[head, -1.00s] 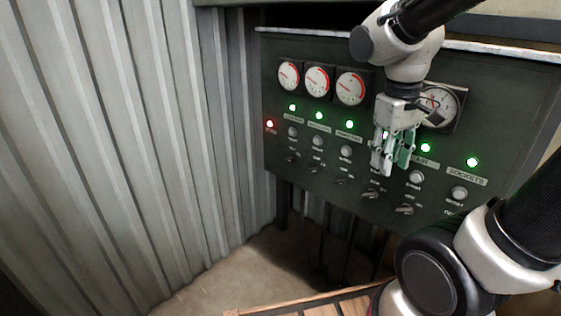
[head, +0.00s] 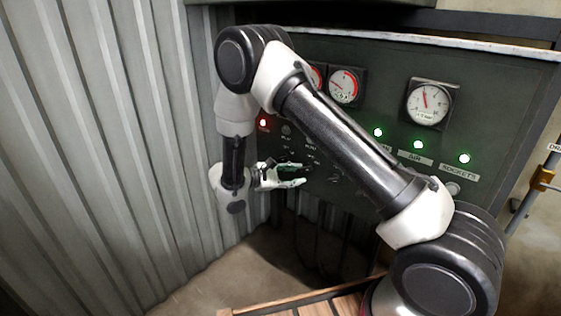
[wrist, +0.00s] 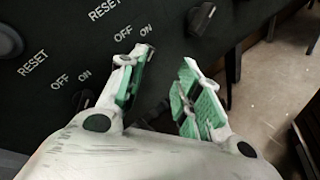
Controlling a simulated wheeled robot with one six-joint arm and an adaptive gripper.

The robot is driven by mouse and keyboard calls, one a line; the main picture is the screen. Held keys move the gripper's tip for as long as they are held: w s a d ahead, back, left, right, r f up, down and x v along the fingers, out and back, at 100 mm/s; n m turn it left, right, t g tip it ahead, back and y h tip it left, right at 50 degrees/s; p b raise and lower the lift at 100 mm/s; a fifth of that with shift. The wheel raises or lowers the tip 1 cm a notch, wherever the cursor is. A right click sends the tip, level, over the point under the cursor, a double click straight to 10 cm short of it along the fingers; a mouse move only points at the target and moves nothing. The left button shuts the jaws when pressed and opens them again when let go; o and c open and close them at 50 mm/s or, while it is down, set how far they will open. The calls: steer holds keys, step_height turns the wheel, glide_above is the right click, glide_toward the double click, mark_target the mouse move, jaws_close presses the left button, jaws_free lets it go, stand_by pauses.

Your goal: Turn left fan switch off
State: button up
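The dark control panel (head: 500,120) carries rows of lights, buttons and switches. My gripper (head: 301,174) is at the panel's lower left, fingers pointing right, over the lower switch area. In the wrist view my gripper (wrist: 167,57) is open, with green pads and nothing visibly held. A dark switch (wrist: 83,98) below OFF and ON lettering lies just left of the left finger, partly hidden by it. Another black switch (wrist: 202,18) lies beyond the fingertips. I cannot tell which one is the left fan switch. Its light and label are hidden behind my arm in the head view.
A red light (head: 263,123) glows at the panel's left edge. Green lights (head: 418,144) glow at the right, above AIR and SOCKETS labels. A corrugated wall (head: 120,150) stands close on the left. The floor (head: 215,285) below is clear.

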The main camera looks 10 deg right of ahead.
steer(key=w+a+f+n+t, duration=0.1)
steer(key=w+a+f+t, duration=0.1)
steer(key=w+a+t, duration=0.15)
steer(key=t, duration=0.3)
glide_toward(281, 160)
steer(key=x, duration=0.9)
steer(key=shift+w+d+r, duration=0.1)
steer(key=shift+w+d, duration=0.1)
steer(key=shift+d, duration=0.05)
steer(key=shift+c, duration=0.2)
jaws_close()
